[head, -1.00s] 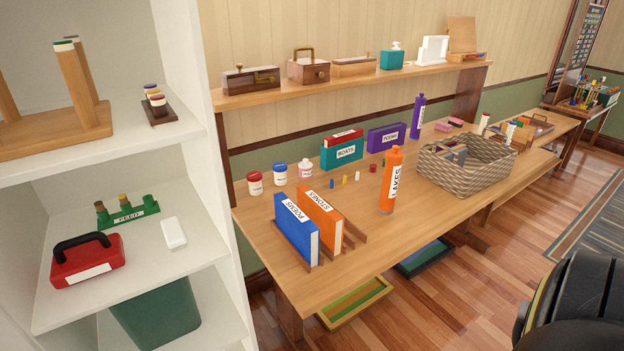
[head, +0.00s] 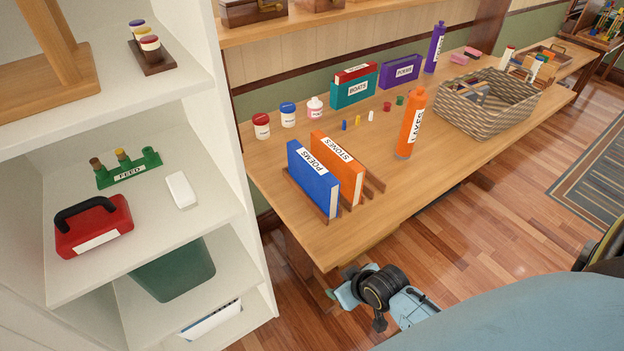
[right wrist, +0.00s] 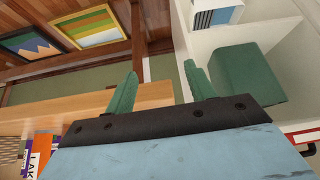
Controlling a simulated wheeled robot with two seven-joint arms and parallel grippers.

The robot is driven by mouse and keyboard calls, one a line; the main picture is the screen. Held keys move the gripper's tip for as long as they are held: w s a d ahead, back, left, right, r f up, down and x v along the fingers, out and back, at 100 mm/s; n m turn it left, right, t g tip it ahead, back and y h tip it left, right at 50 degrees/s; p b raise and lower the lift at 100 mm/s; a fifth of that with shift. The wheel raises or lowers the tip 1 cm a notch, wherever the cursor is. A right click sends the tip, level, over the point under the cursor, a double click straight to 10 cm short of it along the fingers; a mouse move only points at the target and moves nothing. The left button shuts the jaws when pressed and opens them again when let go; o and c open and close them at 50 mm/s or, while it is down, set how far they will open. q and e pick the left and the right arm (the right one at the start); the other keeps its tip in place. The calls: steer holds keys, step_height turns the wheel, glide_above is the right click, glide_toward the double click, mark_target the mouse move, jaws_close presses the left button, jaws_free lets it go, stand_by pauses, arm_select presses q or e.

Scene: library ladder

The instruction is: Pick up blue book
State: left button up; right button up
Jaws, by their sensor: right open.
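The blue book (head: 313,182), labelled POEMS, stands upright in a wooden rack at the table's near end. An orange book (head: 338,168) labelled STONES stands just behind it to the right. My right gripper (head: 338,293) is low in the head view, in front of the table's near edge and apart from the book. In the right wrist view its green fingers (right wrist: 160,84) are spread with nothing between them. I cannot make out the blue book for sure in that view. My left gripper is not in view.
The wooden table (head: 275,205) has an orange bottle (head: 410,125) and a woven basket (head: 485,105) to the right of the books. Several small jars stand behind. A white shelf unit (head: 225,235) is at the left, holding a red toolbox (head: 93,225) and a green bin (head: 175,268).

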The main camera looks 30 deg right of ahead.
steer(key=w+d+r+t, duration=0.25)
steer(key=w+r, duration=0.35)
steer(key=r, duration=0.5)
steer(key=t, duration=0.4)
glide_toward(314, 163)
steer(key=w, duration=0.1)
steer(key=w+f, duration=0.2)
steer(key=shift+w+a+m+t, duration=0.15)
steer(key=shift+a+m+t, duration=0.2)
steer(key=shift+a+m, duration=0.05)
steer(key=shift+d+b+x, duration=0.15)
steer(key=shift+b+x, duration=0.25)
steer(key=shift+x, duration=1.05)
steer(key=shift+d+b+x, duration=0.15)
steer(key=shift+b+x, duration=0.2)
steer(key=shift+x, duration=1.1)
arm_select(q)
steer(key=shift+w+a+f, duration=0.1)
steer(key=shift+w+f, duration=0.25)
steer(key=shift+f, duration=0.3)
arm_select(e)
steer(key=shift+c, duration=0.2)
jaws_close()
steer(key=shift+r, duration=0.15)
